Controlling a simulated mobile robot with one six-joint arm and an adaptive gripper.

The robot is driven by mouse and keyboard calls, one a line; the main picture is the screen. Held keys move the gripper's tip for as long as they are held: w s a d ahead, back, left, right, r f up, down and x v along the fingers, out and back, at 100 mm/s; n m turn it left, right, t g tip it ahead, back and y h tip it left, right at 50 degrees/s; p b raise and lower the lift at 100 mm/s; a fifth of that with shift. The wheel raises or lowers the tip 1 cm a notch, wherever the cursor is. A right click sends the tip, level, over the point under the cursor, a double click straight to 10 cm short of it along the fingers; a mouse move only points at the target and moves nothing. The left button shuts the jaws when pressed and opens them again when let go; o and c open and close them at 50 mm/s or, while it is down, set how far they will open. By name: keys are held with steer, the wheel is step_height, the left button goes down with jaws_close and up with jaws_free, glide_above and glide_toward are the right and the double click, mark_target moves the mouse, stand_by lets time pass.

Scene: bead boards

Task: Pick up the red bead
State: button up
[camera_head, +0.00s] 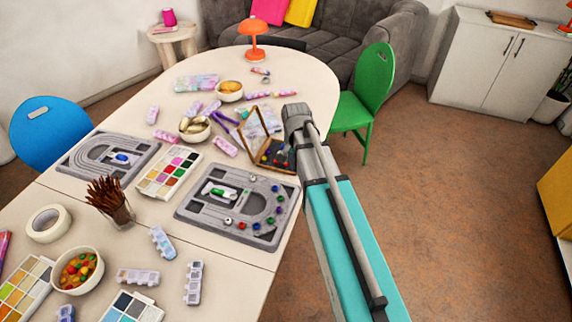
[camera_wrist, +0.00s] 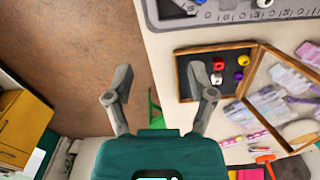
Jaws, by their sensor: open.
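A red bead (camera_wrist: 216,79) lies in the dark inside of an open wooden box (camera_wrist: 190,51) in the wrist view. In the head view the box (camera_head: 262,122) sits at the table's right edge, partly behind my arm. My fingertips are hidden there.
A grey bead board (camera_head: 185,213) with several coloured beads, one red (camera_head: 256,226), lies in front of the box. A bowl (camera_head: 195,131), a paint set (camera_head: 168,172) and a cup of brown sticks (camera_head: 117,214) crowd the table. A green chair (camera_head: 367,90) stands beyond its right edge.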

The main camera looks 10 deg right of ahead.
steer(key=w+m, duration=0.7)
steer(key=w, duration=0.5)
steer(key=shift+w+d+r, duration=0.2)
steer(key=shift+w, duration=0.15)
steer(key=shift+f, duration=0.2)
steer(key=b, duration=0.8)
glide_above(286, 166)
steer(key=f, duration=0.8)
steer(key=shift+w+d+f, duration=0.15)
steer(key=shift+w+d, duration=0.2)
steer(key=shift+w, duration=0.05)
steer(key=f+b, duration=0.3)
steer(key=shift+w+a+f+b, duration=0.2)
steer(key=shift+a+b, duration=0.1)
steer(key=shift+b, duration=0.1)
steer(key=shift+f+b, duration=0.9)
steer(key=shift+c, duration=0.2)
steer(key=shift+s, duration=0.1)
steer(key=c, duration=0.8)
